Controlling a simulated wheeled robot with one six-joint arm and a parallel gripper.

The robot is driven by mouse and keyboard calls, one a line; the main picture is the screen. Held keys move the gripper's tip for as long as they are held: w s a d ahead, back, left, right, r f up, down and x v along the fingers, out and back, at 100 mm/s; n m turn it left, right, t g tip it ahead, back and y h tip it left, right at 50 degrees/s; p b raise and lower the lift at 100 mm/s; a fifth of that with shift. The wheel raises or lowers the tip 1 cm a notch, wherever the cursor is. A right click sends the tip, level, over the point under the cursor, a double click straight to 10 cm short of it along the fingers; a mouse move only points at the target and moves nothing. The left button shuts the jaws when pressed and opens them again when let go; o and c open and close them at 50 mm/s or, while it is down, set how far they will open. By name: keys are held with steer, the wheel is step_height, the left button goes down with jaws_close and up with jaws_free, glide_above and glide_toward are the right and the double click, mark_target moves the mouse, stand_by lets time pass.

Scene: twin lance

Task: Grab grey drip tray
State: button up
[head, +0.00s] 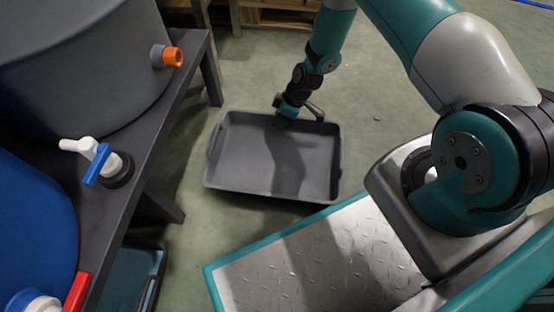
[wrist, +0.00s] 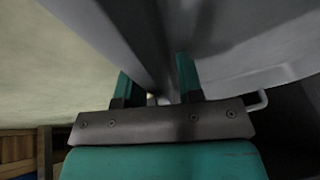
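The grey drip tray (head: 262,184) is a shallow rectangular tray lying on the green floor in the head view, between the bench and my base. My gripper (head: 286,112) is at its far rim, pointing down, near a handle loop at the far right. In the wrist view, the two teal fingers of my gripper (wrist: 157,85) stand apart, with the tray's grey rim (wrist: 140,45) running between them. A dark gap shows between the rim and the right finger. The fingertips are partly hidden by the rim, and firm contact does not show.
A dark bench (head: 150,150) with a large grey tank (head: 75,60) and a blue barrel (head: 35,230) stands on the left. A teal bin (head: 130,280) is below it. Wooden pallets (head: 280,15) are at the back.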

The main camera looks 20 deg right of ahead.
steer(key=shift+r, duration=0.1)
steer(key=shift+c, duration=0.2)
jaws_close()
